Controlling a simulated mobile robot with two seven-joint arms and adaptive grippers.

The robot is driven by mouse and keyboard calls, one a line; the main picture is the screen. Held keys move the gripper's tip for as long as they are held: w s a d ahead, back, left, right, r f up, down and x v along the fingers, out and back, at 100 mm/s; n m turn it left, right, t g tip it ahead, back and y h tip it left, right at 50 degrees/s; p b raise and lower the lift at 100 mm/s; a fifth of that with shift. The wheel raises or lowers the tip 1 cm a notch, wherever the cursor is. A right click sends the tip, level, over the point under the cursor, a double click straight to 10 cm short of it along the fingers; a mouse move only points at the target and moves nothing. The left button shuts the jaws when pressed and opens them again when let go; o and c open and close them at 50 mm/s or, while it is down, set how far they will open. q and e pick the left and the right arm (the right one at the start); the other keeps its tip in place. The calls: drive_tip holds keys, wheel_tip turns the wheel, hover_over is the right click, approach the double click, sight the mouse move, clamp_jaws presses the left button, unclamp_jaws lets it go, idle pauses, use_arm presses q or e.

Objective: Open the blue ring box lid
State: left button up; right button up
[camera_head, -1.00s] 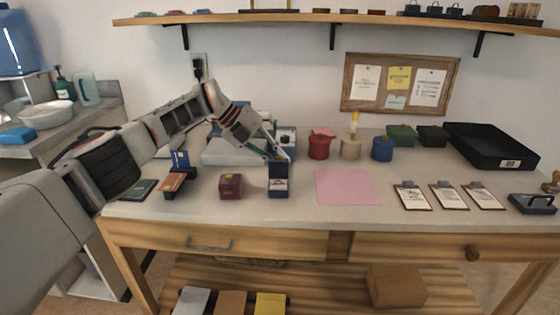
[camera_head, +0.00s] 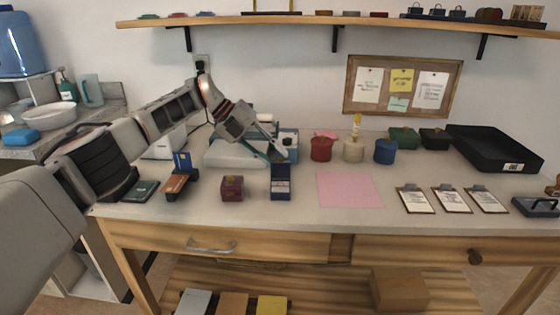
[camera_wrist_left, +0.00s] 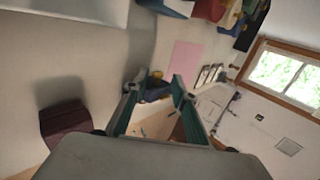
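The blue ring box (camera_head: 281,189) stands near the front middle of the table. Its lid (camera_head: 281,171) looks raised at the back, with a pale inside band below it; the exact lid angle is hard to tell. My left gripper (camera_head: 282,153) is just above and behind the box, fingers pointing down toward the lid. In the left wrist view the two green fingers (camera_wrist_left: 158,98) are spread apart, and the dark blue box (camera_wrist_left: 155,92) shows between and beyond them, partly hidden. I cannot tell whether a finger touches the lid. My right gripper is not in view.
A dark red box (camera_head: 232,188) stands just left of the ring box. A pink sheet (camera_head: 348,189) lies to the right. Red, cream and blue round containers (camera_head: 352,149) stand behind it. A card holder (camera_head: 180,180) is further left.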

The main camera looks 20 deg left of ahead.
use_arm(q)
drive_tip(key=v, duration=0.9)
drive_tip(key=shift+r, duration=0.15)
